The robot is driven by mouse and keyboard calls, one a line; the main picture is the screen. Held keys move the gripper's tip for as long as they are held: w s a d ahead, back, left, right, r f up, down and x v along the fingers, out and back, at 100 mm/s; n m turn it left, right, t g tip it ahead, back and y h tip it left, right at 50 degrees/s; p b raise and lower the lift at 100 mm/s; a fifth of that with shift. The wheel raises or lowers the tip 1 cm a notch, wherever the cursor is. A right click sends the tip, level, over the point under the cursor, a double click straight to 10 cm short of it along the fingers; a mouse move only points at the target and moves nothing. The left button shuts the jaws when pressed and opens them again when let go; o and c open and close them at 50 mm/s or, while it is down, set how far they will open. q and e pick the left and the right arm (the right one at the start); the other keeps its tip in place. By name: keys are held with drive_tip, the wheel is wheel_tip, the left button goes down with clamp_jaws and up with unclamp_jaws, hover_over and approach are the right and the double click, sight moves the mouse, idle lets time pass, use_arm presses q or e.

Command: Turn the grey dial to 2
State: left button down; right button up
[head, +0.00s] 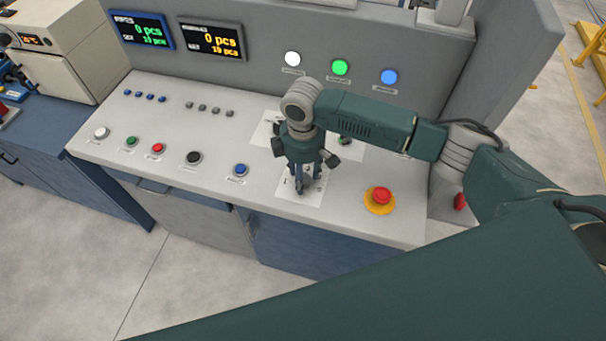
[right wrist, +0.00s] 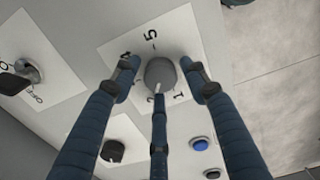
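The grey dial (right wrist: 160,72) is a round knob on a white number card (right wrist: 187,40) in the right wrist view. The digits 5 and 1 can be read; others are partly covered by my fingers. A pale mark shows on the dial's lower side, partly behind my middle finger, so its exact setting is unclear. My right gripper (right wrist: 159,68) points down over the dial, its fingers spread around it with small gaps at the sides. In the head view, my right gripper (head: 303,186) largely hides the dial. My left gripper is not in view.
A red emergency button (head: 380,196) stands right of the card. A blue button (head: 240,170) and a black button (head: 193,158) lie to the left. A black knob (right wrist: 113,150) and a switch on an OFF card (right wrist: 27,70) are nearby in the right wrist view.

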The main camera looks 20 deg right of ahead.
wheel_tip(320, 180, up, 12)
idle(0.7)
drive_tip(key=shift+s, duration=0.1)
idle(0.3)
